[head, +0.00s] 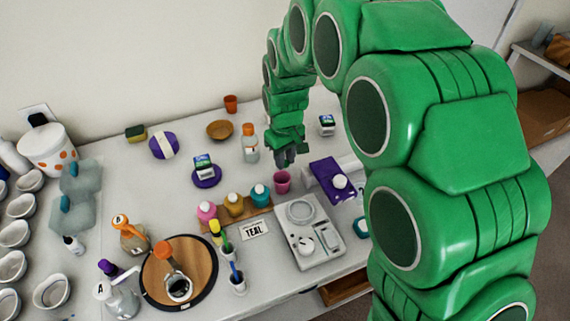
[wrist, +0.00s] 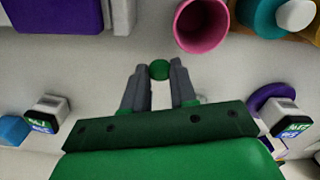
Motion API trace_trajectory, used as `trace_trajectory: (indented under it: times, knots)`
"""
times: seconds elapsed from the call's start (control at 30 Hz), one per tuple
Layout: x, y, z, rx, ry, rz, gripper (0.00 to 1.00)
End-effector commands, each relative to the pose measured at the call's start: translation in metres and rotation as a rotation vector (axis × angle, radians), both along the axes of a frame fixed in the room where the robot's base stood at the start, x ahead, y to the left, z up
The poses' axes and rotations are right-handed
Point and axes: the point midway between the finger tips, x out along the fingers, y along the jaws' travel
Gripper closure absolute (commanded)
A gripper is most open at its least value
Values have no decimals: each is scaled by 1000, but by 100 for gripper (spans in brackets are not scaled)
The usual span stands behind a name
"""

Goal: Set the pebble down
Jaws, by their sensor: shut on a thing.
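My gripper (wrist: 159,76) is shut on a small round green pebble (wrist: 159,69), held between the two grey fingertips in the wrist view. In the head view my gripper (head: 286,160) points down over the table, just behind a pink cup (head: 282,181). I cannot make out the pebble in that view. The pink cup also shows in the wrist view (wrist: 201,25), ahead and to the right of the fingertips, apart from them. I cannot tell the exact height of the pebble above the table.
The white table (wrist: 70,75) is bare around the fingertips.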

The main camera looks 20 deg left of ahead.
Motion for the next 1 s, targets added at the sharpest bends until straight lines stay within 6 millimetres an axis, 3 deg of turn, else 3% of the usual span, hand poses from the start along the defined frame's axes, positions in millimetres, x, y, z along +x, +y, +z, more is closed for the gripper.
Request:
trace_trajectory:
  times: [0.2,0.6,0.63,0.77,1.0]
  knots:
    - [-2,-1,-28,-5,7,0,100]
    - [-1,-1,-32,-2,2,0,100]
    - [0,0,-32,-2,2,0,71]
    - [0,0,-31,-1,2,0,51]
    - [0,0,-31,-1,2,0,48]
